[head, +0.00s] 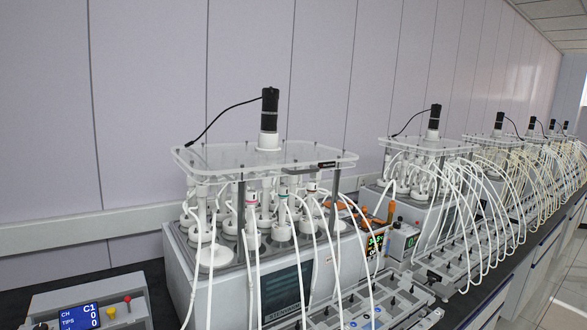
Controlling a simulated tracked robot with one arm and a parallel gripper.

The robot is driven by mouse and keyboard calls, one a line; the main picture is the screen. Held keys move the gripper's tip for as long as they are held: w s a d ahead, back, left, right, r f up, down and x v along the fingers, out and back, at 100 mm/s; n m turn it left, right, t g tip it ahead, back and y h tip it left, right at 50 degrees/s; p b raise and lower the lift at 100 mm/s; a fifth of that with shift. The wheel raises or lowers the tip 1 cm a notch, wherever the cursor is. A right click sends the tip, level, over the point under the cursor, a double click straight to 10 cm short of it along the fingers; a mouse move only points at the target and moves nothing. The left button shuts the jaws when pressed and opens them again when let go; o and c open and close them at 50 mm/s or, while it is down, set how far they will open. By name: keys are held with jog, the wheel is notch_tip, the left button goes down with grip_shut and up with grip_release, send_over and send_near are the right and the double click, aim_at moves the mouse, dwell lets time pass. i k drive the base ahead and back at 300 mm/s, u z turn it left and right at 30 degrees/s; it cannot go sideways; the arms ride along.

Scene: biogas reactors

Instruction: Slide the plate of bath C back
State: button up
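The nearest bath (190,275) is a grey-white box with a dark display on its front. I can read no letter on it, so I cannot tell if it is bath C. A clear plate (222,160) sits level above it on dark posts. A black motor (270,112) stands upright on the plate, with a black cable running left. White bottle tops and stirrers (215,257) stand under the plate, with white hoses running down in front. My gripper is not in view.
More baths with clear plates, such as the second one (400,145), recede right along the dark bench. Rows of grey valve units (385,305) stand in front, under hanging hoses. A small control box (85,310) at lower left reads "CH C1 TIPS 0". A panelled wall (150,80) stands behind.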

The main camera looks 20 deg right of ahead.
aim_at(225, 160)
jog(key=i, duration=0.9)
jog(key=z, duration=0.1)
